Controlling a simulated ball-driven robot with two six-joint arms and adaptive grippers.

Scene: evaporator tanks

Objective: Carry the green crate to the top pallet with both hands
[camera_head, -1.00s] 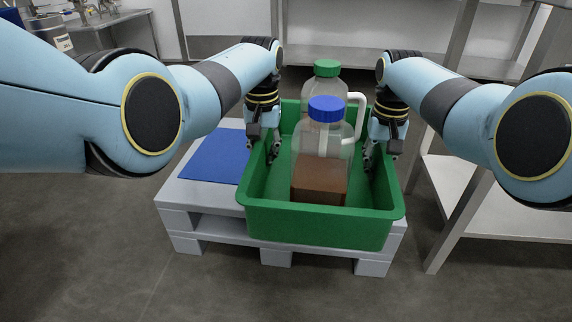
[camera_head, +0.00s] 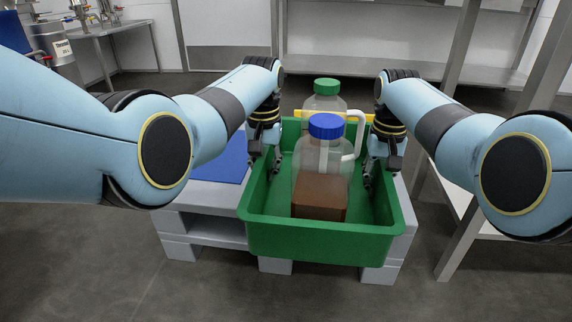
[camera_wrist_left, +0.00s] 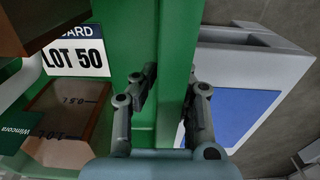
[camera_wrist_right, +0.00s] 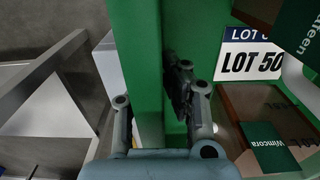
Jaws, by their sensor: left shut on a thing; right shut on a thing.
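The green crate (camera_head: 318,237) is in the middle of the head view, level, above or on the grey pallet (camera_head: 185,222); its underside is hidden. It holds a bottle with a blue cap (camera_head: 326,126) and brown contents, and behind it a bottle with a green cap (camera_head: 326,87). My left gripper (camera_head: 262,170) is shut on the crate's left wall, which also shows between its fingers in the left wrist view (camera_wrist_left: 172,85). My right gripper (camera_head: 380,172) is shut on the right wall, seen in the right wrist view (camera_wrist_right: 148,80).
A blue mat (camera_head: 218,163) lies on the pallet left of the crate. A yellow strip (camera_head: 300,113) shows behind the crate. A metal rack (camera_head: 462,235) stands close on the right. Steel vessels and a bench (camera_head: 110,28) are at the back left. Floor is free in front.

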